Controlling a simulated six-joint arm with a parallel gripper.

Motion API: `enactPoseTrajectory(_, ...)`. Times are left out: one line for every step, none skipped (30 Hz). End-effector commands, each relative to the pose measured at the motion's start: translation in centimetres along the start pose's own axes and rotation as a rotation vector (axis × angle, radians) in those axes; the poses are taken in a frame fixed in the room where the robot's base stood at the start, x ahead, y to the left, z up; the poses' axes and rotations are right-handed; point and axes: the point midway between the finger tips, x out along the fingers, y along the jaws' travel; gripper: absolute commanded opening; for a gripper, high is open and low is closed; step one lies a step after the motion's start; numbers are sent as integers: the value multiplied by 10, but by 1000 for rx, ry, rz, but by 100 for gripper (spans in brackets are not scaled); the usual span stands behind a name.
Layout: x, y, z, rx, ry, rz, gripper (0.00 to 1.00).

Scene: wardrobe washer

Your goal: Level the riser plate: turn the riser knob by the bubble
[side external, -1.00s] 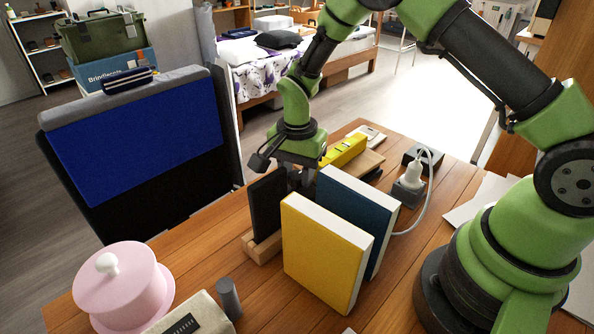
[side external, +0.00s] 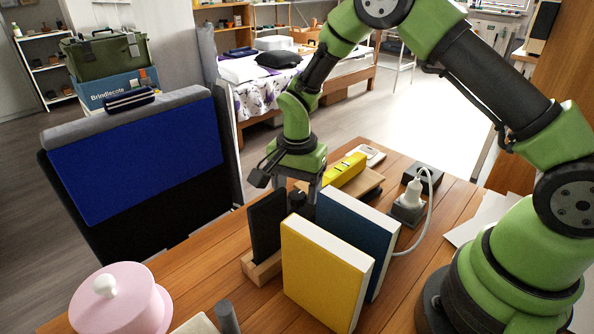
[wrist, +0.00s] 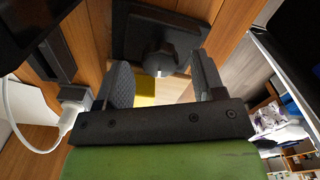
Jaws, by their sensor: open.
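A black knob (wrist: 160,58) sits on a dark square base (wrist: 128,32) and lies just past and between my fingertips in the wrist view. It also shows as a dark round piece (side external: 297,197) under my gripper in the side view. My gripper (side external: 302,186) points down and is open, with its two grey ribbed fingers (wrist: 163,80) apart on either side of the knob's line; I cannot tell whether they touch it. A yellow level-like block (side external: 346,170) rests on a wooden plate (side external: 370,180) behind the gripper. Its bubble is too small to read.
A black upright panel in a wooden stand (side external: 262,268), a yellow book (side external: 322,272) and a blue book (side external: 358,235) stand close in front of the gripper. A power plug with white cable (side external: 410,200) is to the right. A pink lidded box (side external: 118,308) is front left.

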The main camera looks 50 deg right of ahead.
Motion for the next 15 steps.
enactPoseTrajectory(-10, -1, 0, -1, 2, -5, 63)
enactPoseTrajectory(-15, -1, 0, -1, 2, -6, 63)
enactPoseTrajectory(-24, -1, 0, -1, 3, -6, 63)
enactPoseTrajectory(-30, -1, 0, 0, 3, -7, 63)
enactPoseTrajectory(-36, -1, 0, 0, 3, -8, 63)
enactPoseTrajectory(-44, -1, 0, 0, 3, -7, 63)
enactPoseTrajectory(-51, -1, 0, -1, 3, -7, 63)
enactPoseTrajectory(-56, -1, 0, -1, 3, -6, 63)
enactPoseTrajectory(-63, -1, 0, 0, 2, -6, 63)
enactPoseTrajectory(-68, 0, 0, 0, 2, -5, 63)
enactPoseTrajectory(-72, 0, 0, -1, 2, -6, 63)
enactPoseTrajectory(-77, -1, 0, -1, 3, -5, 63)
enactPoseTrajectory(-80, 0, 0, 0, 2, -4, 63)
enactPoseTrajectory(-83, 0, 0, 0, 2, -4, 63)
enactPoseTrajectory(-85, 0, 0, 0, 1, -3, 63)
